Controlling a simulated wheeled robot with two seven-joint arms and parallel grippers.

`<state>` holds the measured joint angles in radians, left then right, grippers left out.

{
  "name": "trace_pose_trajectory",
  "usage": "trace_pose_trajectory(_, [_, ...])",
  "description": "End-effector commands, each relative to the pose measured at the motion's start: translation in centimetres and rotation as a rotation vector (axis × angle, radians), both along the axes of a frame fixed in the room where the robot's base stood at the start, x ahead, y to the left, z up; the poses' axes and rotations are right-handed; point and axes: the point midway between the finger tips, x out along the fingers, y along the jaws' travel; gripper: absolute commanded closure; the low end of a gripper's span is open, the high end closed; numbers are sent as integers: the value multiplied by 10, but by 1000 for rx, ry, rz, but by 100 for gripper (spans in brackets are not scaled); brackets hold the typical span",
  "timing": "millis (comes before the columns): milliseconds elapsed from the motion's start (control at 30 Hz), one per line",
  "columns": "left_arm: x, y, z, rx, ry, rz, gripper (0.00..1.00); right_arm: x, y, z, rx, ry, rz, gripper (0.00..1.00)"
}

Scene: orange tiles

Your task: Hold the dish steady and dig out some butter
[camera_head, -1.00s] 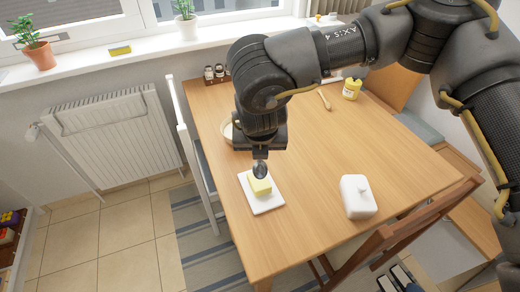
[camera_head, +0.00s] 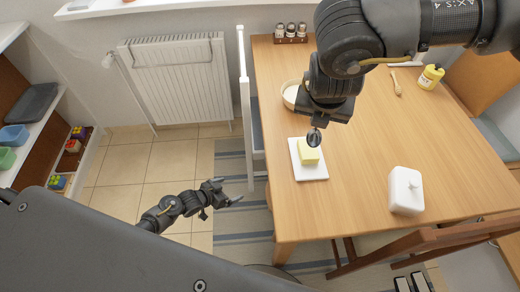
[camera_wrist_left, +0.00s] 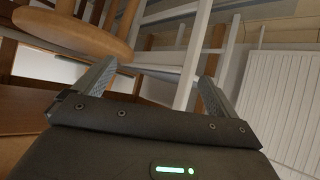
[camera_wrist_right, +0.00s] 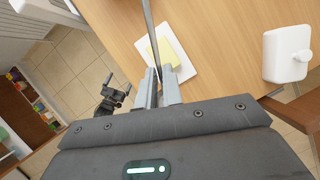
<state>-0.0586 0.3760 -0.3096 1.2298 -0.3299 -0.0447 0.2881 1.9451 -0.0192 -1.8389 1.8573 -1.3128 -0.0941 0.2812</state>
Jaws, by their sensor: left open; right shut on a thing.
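A yellow butter block (camera_head: 309,150) sits on a flat white dish (camera_head: 312,173) near the table's left edge. Both show in the right wrist view, the butter (camera_wrist_right: 168,52) and the dish (camera_wrist_right: 182,66). My right gripper (camera_head: 318,122) is shut on a thin metal utensil (camera_wrist_right: 148,22), probably a spoon. Its dark rounded end (camera_head: 314,138) overlaps the butter in the head view; I cannot tell whether they touch. My left gripper (camera_head: 228,193) is open and empty, left of the table over the floor and apart from the dish.
A white lid with a knob (camera_head: 405,190) stands on the table to the right. A bowl (camera_head: 291,95) is partly behind my right gripper. Spice jars (camera_head: 290,31), a wooden utensil (camera_head: 396,84) and a yellow bottle (camera_head: 430,77) are farther back. A chair (camera_head: 247,110) stands at the left edge.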

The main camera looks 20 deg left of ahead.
Motion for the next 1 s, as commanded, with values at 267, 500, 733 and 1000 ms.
trace_pose_trajectory(267, [63,-53,158,-164,-254,-267,3,0,0,0,0,0,0,100])
trace_pose_trajectory(500, [52,-95,264,-257,-371,-523,3,0,0,0,0,0,0,100])
trace_pose_trajectory(733, [26,-126,296,-307,-385,-661,3,0,0,0,0,0,0,100])
trace_pose_trajectory(1000, [23,-133,299,-312,-384,-678,3,0,0,0,0,0,0,100])
